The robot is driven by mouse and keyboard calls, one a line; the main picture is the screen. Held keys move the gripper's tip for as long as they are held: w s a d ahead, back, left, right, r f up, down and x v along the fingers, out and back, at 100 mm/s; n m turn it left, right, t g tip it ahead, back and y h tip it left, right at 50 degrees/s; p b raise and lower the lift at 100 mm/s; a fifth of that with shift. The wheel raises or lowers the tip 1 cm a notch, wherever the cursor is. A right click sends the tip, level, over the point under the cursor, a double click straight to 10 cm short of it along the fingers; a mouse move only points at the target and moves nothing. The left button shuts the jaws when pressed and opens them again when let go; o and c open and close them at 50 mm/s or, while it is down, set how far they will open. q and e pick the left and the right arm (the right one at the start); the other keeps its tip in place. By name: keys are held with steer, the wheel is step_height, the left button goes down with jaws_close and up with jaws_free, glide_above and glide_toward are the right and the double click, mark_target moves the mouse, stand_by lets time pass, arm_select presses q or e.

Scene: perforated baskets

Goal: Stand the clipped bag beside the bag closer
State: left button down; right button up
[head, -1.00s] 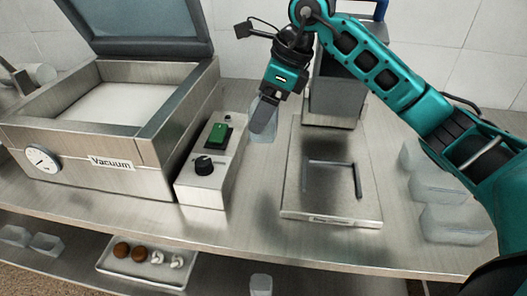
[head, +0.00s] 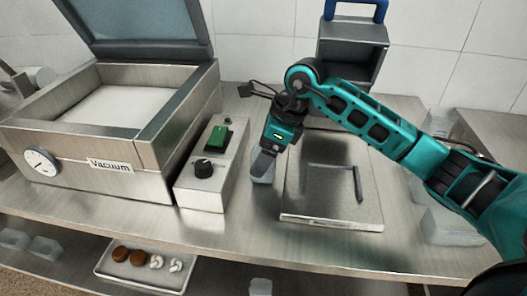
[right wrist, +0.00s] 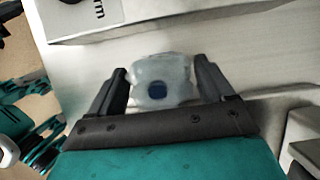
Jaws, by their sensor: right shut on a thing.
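My right gripper (head: 264,163) is low over the steel table, between the control box and the flat plate. It is shut on a small translucent bag (head: 262,176), largely hidden by the fingers in the head view. In the right wrist view the bag (right wrist: 160,68) sits between the two fingers (right wrist: 162,82), with a dark blue spot on it. I cannot tell whether its bottom touches the table. A grey device with a blue handle (head: 352,42), perhaps the bag closer, stands at the back. My left gripper is not in view.
A vacuum machine (head: 100,163) with its lid up fills the left. The control box (head: 208,180) has a green switch and black knob. The flat plate (head: 330,216) lies right of the gripper. Clear tubs (head: 450,226) stand at right. A tray (head: 145,275) is below.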

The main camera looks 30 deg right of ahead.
steer(key=shift+f, duration=0.2)
steer(key=o, duration=1.1)
steer(key=shift+d+r, duration=0.1)
steer(key=shift+r, duration=0.35)
steer(key=v, duration=1.1)
steer(key=shift+r, duration=0.25)
steer(key=shift+s, duration=0.1)
